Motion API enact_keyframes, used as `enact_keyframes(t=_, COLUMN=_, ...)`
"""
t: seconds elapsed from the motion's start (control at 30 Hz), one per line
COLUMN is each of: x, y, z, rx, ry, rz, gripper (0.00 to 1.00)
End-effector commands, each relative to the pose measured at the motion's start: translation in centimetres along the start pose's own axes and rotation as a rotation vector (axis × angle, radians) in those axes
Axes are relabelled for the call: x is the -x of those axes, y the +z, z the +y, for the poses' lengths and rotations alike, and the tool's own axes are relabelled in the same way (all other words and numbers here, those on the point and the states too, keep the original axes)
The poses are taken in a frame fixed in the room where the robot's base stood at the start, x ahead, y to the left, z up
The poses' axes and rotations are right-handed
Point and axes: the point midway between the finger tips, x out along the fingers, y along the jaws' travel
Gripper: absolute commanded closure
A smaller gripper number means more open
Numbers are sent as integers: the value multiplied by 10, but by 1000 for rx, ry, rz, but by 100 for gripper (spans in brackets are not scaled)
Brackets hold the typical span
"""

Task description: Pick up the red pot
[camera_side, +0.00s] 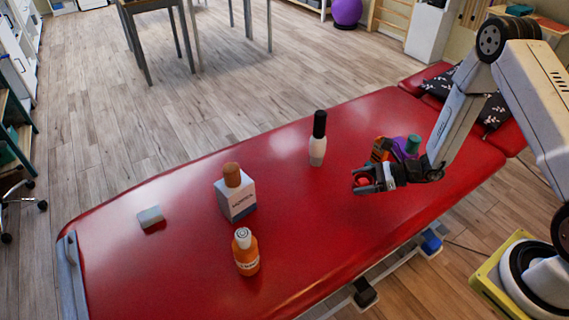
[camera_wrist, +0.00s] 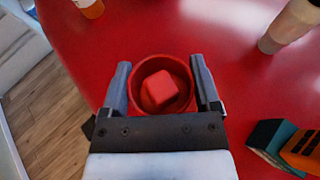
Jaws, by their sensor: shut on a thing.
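The red pot (camera_wrist: 136,99) is round and open-topped, and a red block (camera_wrist: 159,88) with rounded edges lies inside it. In the wrist view my gripper (camera_wrist: 163,84) has one finger against each side of the pot and is shut on it. In the side view my gripper (camera_side: 371,178) is over the right part of the red couch, and a bit of the red pot (camera_side: 360,180) shows at its fingers. The fingers hide most of the pot there. I cannot tell whether it touches the couch top.
The red couch top (camera_side: 190,265) carries a white bottle with a black cap (camera_side: 317,152), a white box (camera_side: 236,200) with a brown-orange object on it, an orange bottle (camera_side: 246,256) and a small pale block (camera_side: 150,215). Purple-green (camera_side: 406,149) and orange-dark (camera_side: 379,149) objects stand close behind my gripper.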

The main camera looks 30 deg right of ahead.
Motion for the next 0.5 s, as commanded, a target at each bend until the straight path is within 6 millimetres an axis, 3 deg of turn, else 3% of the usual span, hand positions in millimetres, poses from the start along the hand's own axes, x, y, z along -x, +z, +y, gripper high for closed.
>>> enact_keyframes(t=0.5, x=9, y=3, z=10, rx=1, ry=0, rz=-1, gripper=82)
